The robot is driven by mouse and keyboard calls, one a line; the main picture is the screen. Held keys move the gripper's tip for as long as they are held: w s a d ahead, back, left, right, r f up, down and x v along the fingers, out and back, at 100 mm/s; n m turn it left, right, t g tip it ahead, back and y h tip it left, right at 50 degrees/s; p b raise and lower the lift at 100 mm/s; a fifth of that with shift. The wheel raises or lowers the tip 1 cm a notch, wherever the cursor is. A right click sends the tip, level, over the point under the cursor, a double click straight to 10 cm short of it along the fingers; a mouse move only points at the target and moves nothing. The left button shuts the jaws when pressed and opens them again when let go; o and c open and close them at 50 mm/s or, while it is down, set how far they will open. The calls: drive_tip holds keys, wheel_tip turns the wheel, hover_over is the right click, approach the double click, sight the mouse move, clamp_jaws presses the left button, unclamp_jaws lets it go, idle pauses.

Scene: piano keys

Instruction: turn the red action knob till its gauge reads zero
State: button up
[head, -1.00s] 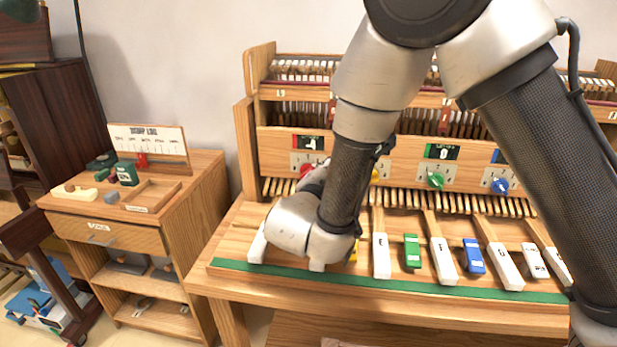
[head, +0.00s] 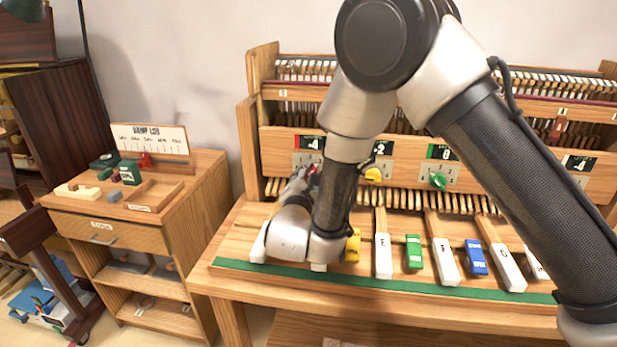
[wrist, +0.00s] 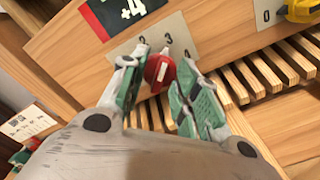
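The red knob (wrist: 160,70) sits on a pale dial plate on the wooden panel in the wrist view. Above it is its gauge (wrist: 122,12), black with a red edge, which reads +4. My gripper (wrist: 164,62) has its two green-padded fingers on either side of the knob, spread around it with the knob between the tips. Whether the pads touch it is not clear. In the head view the gauge (head: 311,143) shows at the panel's left, and my gripper (head: 304,174) reaches up to the knob, which is mostly hidden there.
A yellow knob (head: 373,175) and a green knob (head: 438,181) with their own gauges are to the right. Wooden slats (wrist: 240,85) run just below the panel. Lettered keys (head: 383,257) lie in front. A side cabinet (head: 120,225) stands left.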

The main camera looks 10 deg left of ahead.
clamp_jaws()
drive_tip(key=shift+n, duration=0.4)
drive_tip(key=n, duration=0.3)
drive_tip(key=shift+n, duration=0.3)
drive_tip(key=n, duration=0.4)
drive_tip(key=shift+a+n, duration=0.1)
drive_tip(key=shift+n, duration=0.2)
drive_tip(key=n, duration=0.4)
drive_tip(key=shift+n, duration=0.3)
drive_tip(key=shift+a+n, duration=0.1)
drive_tip(key=shift+n, duration=2)
